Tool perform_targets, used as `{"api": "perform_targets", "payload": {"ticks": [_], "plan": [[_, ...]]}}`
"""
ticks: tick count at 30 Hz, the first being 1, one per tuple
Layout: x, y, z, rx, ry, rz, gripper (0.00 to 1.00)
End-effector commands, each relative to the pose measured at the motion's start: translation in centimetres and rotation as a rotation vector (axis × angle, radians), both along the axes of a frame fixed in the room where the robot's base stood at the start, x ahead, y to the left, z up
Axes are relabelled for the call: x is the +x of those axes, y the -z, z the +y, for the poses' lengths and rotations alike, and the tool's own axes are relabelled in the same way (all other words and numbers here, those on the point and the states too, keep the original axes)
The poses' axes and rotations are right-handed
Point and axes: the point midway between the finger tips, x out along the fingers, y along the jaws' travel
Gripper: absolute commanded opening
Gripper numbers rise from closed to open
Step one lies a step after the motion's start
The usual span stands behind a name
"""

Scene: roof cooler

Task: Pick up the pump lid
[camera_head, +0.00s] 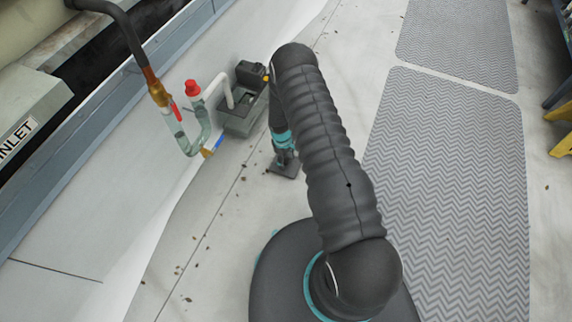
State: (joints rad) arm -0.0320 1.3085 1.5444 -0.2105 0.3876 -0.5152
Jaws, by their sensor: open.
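A flat dark grey plate, which looks like the pump lid (290,171), lies on the pale floor right of the pump box. My gripper (284,158) points down directly over it, below a teal band on my wrist. It is open. Its fingers are small and dark against the plate, so I cannot tell whether they touch it. The grey pump box (237,126) stands by the wall with its top open and a darker block (250,74) at its back end.
Grey patterned mats (450,180) lie on the right. Yellow-footed equipment (562,145) stands at the right edge. Small leaves dot the floor.

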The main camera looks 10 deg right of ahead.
Motion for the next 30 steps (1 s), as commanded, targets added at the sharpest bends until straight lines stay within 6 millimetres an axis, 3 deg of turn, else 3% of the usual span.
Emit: {"api": "perform_targets", "payload": {"ticks": [1, 6, 8, 20, 23, 29, 30], "plan": [[0.0, 0.0, 0.0, 0.0, 0.0, 0.0, 0.53], [0.0, 0.0, 0.0, 0.0, 0.0, 0.0, 0.1], [0.0, 0.0, 0.0, 0.0, 0.0, 0.0, 0.0], [0.0, -0.5, 0.0, 0.0, 0.0, 0.0, 0.0], [0.0, -1.3, 0.0, 0.0, 0.0, 0.0, 0.0], [0.1, -4.6, 0.0, 0.0, 0.001, -0.003, 0.0], [-0.7, -5.0, -1.0, 0.0, 0.005, 0.0, 0.0]]}}
